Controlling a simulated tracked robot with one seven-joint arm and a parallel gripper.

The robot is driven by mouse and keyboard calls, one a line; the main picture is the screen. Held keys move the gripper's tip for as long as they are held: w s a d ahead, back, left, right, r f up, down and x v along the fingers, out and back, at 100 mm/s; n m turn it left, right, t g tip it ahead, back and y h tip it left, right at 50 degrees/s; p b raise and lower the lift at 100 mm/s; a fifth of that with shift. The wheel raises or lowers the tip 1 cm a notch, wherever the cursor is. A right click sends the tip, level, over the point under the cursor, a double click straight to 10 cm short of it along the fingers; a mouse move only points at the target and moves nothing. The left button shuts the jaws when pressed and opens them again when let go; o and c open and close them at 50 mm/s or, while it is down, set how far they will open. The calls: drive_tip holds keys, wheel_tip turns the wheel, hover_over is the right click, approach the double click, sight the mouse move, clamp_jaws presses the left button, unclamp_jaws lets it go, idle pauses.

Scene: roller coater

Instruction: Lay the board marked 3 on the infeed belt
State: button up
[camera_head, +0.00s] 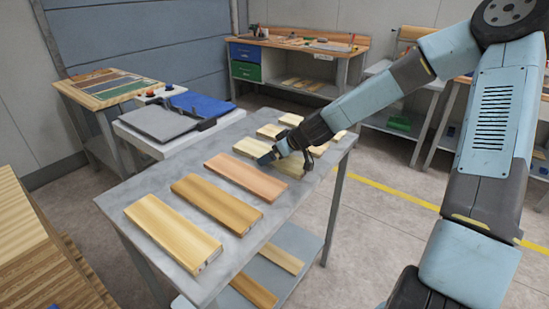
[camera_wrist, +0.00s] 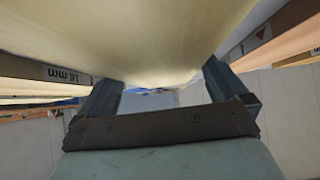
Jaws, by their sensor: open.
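Several boards lie in a row on a grey table (camera_head: 128,207). My gripper (camera_head: 288,160) is at a pale board (camera_head: 252,148) near the middle of the row, with its fingers apart. In the wrist view my gripper (camera_wrist: 163,82) has one finger on each side, and a pale board (camera_wrist: 150,40) fills the top of the picture between them. Whether the fingers touch it is unclear. I cannot read a 3 on any board. A dark mark (camera_wrist: 62,74) shows on a neighbouring board's end. No infeed belt can be identified for certain.
Closer on the table lie a pinkish board (camera_head: 245,177), a brown board (camera_head: 216,204) and a yellowish board (camera_head: 172,228). Behind it is a low unit with a grey slab (camera_head: 160,123) and a blue cover (camera_head: 203,103). More boards lie on the shelf below.

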drive_tip(key=shift+c, duration=0.2)
drive_tip(key=c, duration=0.9)
drive_tip(key=shift+r, duration=1.45)
drive_tip(key=s+r, duration=0.1)
drive_tip(key=r, duration=0.1)
drive_tip(key=s+r, duration=0.2)
drive_tip(key=s+d+r, duration=0.1)
drive_tip(key=r, duration=0.1)
drive_tip(key=shift+s, duration=0.35)
drive_tip(key=shift+s+d+r, duration=0.25)
drive_tip(key=shift+s+r, duration=0.45)
drive_tip(key=shift+s, duration=0.8)
drive_tip(key=shift+s+d+r, duration=0.3)
drive_tip(key=shift+s+r, duration=0.35)
drive_tip(key=shift+s, duration=0.8)
drive_tip(key=shift+s+d+r, duration=0.25)
drive_tip(key=shift+s+r, duration=0.45)
drive_tip(key=shift+s, duration=0.8)
